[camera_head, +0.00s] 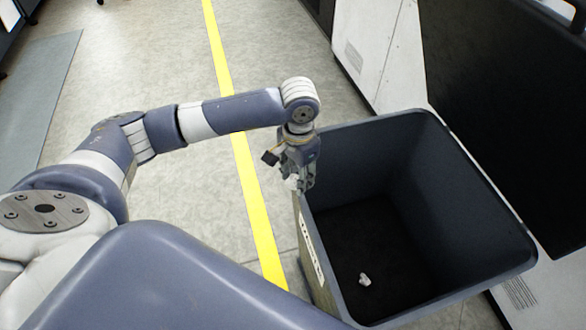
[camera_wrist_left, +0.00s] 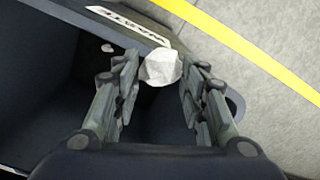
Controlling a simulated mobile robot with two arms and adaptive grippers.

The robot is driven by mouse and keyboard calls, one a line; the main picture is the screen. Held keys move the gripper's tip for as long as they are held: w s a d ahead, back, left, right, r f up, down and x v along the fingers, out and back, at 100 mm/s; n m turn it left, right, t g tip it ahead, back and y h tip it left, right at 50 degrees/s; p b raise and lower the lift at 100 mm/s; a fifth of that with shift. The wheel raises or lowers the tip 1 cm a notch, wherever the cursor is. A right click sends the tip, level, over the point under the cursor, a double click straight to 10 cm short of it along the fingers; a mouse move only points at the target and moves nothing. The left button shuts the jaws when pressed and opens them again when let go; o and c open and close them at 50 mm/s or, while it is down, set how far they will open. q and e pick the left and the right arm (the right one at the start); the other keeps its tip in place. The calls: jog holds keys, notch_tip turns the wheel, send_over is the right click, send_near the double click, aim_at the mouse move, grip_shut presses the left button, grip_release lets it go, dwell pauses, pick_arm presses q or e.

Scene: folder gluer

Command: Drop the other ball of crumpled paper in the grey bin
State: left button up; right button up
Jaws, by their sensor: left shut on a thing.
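My left gripper (camera_head: 297,180) points down at the left rim of the grey bin (camera_head: 480,190). It is shut on a ball of crumpled paper (camera_head: 291,182), white and partly covered by the fingers in the head view. In the left wrist view the paper ball (camera_wrist_left: 161,67) sits between the fingertips (camera_wrist_left: 158,75), over the bin's edge beside the "WASTE" label. Another small crumpled paper ball (camera_head: 365,280) lies on the dark bottom of the bin; it also shows in the left wrist view (camera_wrist_left: 107,48). My right gripper is not in view.
A yellow floor line (camera_head: 245,165) runs along the left of the bin. White and black machine panels (camera_head: 375,50) stand close behind and to the right of the bin. The grey floor left of the line is clear, with a mat (camera_head: 40,90) farther left.

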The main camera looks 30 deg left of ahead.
pick_arm(q)
jog(key=w+d+f+b, duration=0.3)
jog(key=w+d+b, duration=0.2)
jog(key=w+d, duration=0.4)
jog(key=shift+w+d, duration=0.25)
jog(key=shift+w, duration=0.5)
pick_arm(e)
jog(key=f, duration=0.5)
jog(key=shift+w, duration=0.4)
pick_arm(q)
jog(key=shift+r, duration=0.1)
jog(key=o, duration=0.9)
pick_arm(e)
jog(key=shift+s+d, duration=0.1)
pick_arm(q)
notch_tip(320, 180, up, 12)
